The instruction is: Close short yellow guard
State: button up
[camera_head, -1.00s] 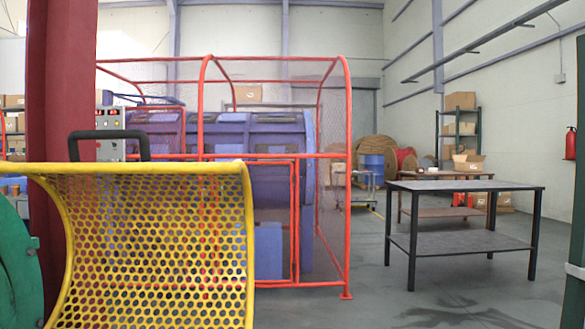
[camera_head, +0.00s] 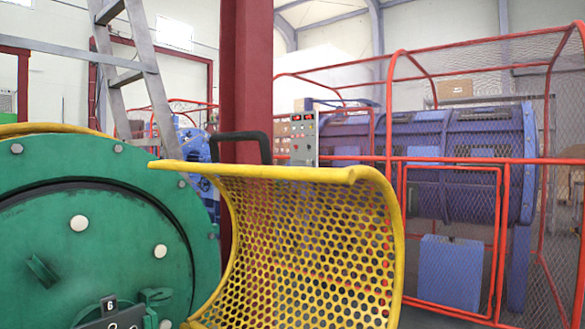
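The short yellow guard (camera_head: 310,230) is a curved, perforated yellow sheet with a thick yellow rim, in the middle of the head view. It stands out to the right of a large green round machine housing (camera_head: 110,215), with its hollow side showing. A black handle (camera_head: 238,137) rises from the left part of its top edge. The guard's lower end runs out of the picture. My gripper does not show in this view.
A red column (camera_head: 246,80) and a control box (camera_head: 304,138) stand behind the guard. A ladder (camera_head: 130,75) leans at the upper left. A red mesh cage (camera_head: 500,165) around a blue drum machine (camera_head: 450,130) fills the right. Little free floor shows.

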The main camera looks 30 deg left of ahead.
aim_at(349, 177)
jog(key=i+l+u, duration=0.1)
jog(key=u, duration=0.35)
jog(key=i+l+u, duration=0.2)
jog(key=u, duration=0.3)
jog(key=i+l+u, duration=0.25)
jog(key=u, duration=0.2)
jog(key=i+l+u, duration=0.1)
jog(key=l+u, duration=0.15)
jog(key=u, duration=0.25)
jog(key=l+u, duration=0.3)
jog(key=u, duration=0.15)
jog(key=i, duration=0.05)
